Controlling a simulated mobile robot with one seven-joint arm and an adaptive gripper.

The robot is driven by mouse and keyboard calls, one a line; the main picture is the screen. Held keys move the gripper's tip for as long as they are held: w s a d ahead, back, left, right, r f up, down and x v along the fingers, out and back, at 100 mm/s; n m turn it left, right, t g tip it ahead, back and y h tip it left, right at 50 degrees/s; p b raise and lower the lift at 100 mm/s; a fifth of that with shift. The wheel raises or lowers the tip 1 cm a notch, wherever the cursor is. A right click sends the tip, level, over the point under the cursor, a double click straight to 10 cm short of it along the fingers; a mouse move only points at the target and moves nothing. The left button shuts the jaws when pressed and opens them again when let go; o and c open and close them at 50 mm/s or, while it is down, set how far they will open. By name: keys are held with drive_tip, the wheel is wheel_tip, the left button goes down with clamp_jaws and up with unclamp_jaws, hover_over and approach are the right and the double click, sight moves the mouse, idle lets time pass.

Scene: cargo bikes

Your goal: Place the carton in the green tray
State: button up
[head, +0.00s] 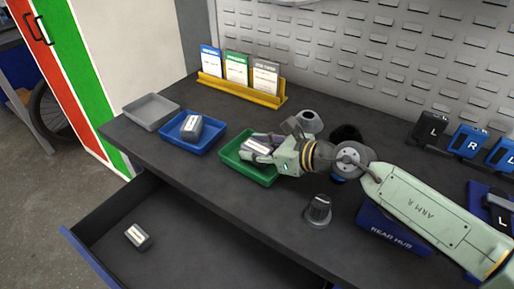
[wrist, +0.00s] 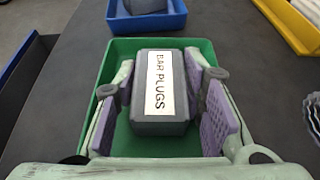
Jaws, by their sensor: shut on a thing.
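A dark grey carton (wrist: 181,104) with a white label reading "BAR PLUGS" is between the two purple-padded fingers of my gripper (head: 262,148), which is shut on it. The carton also shows in the head view (head: 254,145), partly hidden by the fingers. The green tray (head: 262,179) lies on the dark bench, with the carton and fingertips within its outline. Its rim also shows around the carton in the wrist view (wrist: 118,48). I cannot tell whether the carton touches the tray floor.
A blue tray (head: 175,144) holding a similar small box (head: 191,127) and a grey tray (head: 151,111) are left of the green tray. A yellow card rack (head: 240,90) stands behind. An open drawer below holds another box (head: 138,236).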

drive_tip(key=shift+f, duration=0.2)
drive_tip(key=o, duration=1.2)
drive_tip(key=shift+r, duration=0.1)
drive_tip(key=shift+c, duration=0.2)
drive_tip(key=shift+r+p, duration=0.45)
drive_tip(key=shift+p, duration=0.15)
drive_tip(key=b+v, duration=0.1)
drive_tip(key=v, duration=0.2)
drive_tip(key=b+v, duration=0.2)
drive_tip(key=v, duration=0.2)
drive_tip(key=b+v, duration=0.1)
drive_tip(key=v, duration=0.2)
drive_tip(key=shift+s+d+f+b, duration=0.15)
drive_tip(key=shift+s+d+b, duration=0.15)
drive_tip(key=shift+d+b, duration=0.1)
drive_tip(key=shift+s+d+r, duration=0.25)
drive_tip(key=shift+s+d, duration=0.05)
drive_tip(key=shift+d, duration=0.05)
